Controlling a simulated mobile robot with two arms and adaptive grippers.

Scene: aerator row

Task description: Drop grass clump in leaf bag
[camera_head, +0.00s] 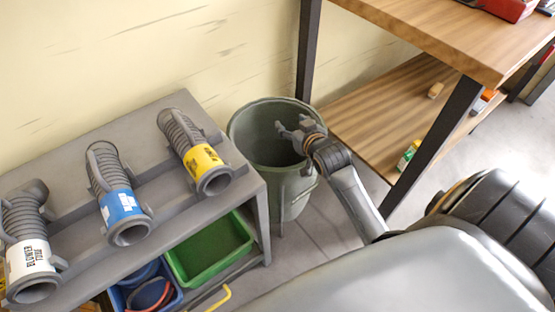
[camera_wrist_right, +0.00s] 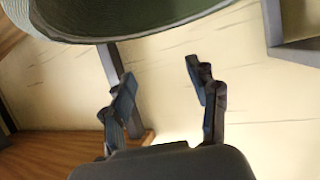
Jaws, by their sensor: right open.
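A round grey-green bin (camera_head: 291,196) stands on the floor between the grey bench and the wooden table; I see no separate leaf bag. My right gripper (camera_head: 289,134) is open over the bin's mouth at its right side. In the right wrist view the right gripper's (camera_wrist_right: 160,76) fingers are spread with nothing between them, and the bin's rim (camera_wrist_right: 120,30) shows along the top. I see no grass clump in either view; the lower inside of the bin is dark and partly hidden. My left gripper is not in view.
The grey bench (camera_head: 128,125) at left holds blower tubes with white, blue (camera_head: 121,208) and yellow (camera_head: 203,160) labels. A green tray (camera_head: 210,248) and a blue bin (camera_head: 147,290) sit below. The wooden table (camera_head: 440,32) and its dark leg (camera_head: 432,145) stand to the right.

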